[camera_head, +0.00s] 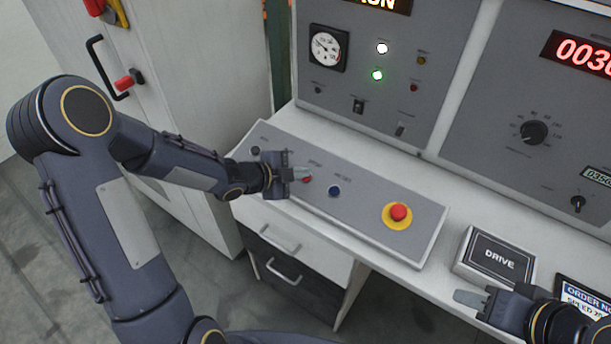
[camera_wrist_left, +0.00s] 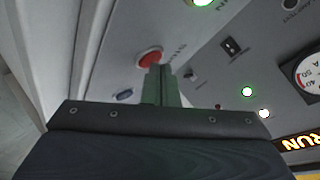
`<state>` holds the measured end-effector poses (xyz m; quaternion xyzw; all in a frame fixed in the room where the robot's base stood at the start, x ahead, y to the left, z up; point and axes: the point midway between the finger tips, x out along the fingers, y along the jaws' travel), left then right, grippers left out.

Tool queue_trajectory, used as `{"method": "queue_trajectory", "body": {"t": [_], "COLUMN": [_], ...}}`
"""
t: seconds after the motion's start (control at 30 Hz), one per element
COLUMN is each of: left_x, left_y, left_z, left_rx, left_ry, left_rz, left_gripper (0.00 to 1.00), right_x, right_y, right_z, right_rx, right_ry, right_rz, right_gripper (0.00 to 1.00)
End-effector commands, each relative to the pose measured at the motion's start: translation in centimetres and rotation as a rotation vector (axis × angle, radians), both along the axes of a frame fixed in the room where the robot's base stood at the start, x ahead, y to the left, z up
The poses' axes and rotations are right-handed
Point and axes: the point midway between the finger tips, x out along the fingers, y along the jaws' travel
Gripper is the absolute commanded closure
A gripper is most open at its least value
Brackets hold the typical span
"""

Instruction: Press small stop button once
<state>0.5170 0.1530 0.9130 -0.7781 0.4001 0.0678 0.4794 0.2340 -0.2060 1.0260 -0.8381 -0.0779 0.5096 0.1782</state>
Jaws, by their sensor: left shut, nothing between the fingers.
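The small red stop button (camera_head: 307,180) sits on the sloped grey control panel (camera_head: 365,222), under a small label. My left gripper (camera_head: 300,174) is shut and empty, with its fingertips right at this button. In the left wrist view the red button (camera_wrist_left: 150,58) shows just beyond the closed fingertips (camera_wrist_left: 160,72), which cover part of it. I cannot tell whether the tips touch it. My right gripper (camera_head: 470,298) is at the lower right, low in front of the desk; its finger gap cannot be made out.
A blue button (camera_head: 334,191) and a large red mushroom button (camera_head: 398,212) on a yellow ring lie to the right on the panel. A DRIVE box (camera_head: 495,258) stands on the desk. The upright cabinet behind has a gauge (camera_head: 326,48) and lit white and green lamps (camera_head: 377,75).

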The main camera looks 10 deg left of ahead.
Motion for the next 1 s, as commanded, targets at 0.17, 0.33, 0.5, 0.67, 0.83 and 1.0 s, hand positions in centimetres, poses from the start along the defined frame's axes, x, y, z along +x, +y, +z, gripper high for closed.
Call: {"method": "queue_trajectory", "body": {"t": [0.17,0.33,0.5,0.67,0.83,1.0], "left_x": [0.1,0.1,0.0,-0.1,-0.3,-0.4], "left_y": [0.0,0.0,0.0,0.1,0.1,0.1], "left_z": [-0.3,-0.3,-0.2,0.6,1.3,1.3], "left_rx": [0.000,0.000,0.001,0.001,0.002,0.000], "left_ry": [0.001,0.001,0.001,0.001,0.000,0.001], "left_rz": [-0.001,-0.001,0.000,0.000,0.000,-0.001], "left_gripper": [1.00,1.00,1.00,1.00,1.00,1.00], "right_x": [0.0,0.0,0.0,0.0,0.0,0.0], "right_y": [0.0,0.0,0.0,0.0,0.0,0.0], "right_z": [-0.3,-0.2,-0.1,0.5,1.1,1.0], "right_rx": [0.000,0.000,0.000,0.000,0.000,0.000], "right_ry": [0.000,0.000,0.000,0.000,0.000,0.000], "right_rz": [0.000,0.000,0.000,0.000,0.000,0.000], "right_gripper": [0.64,0.64,0.64,0.64,0.64,0.64]}}
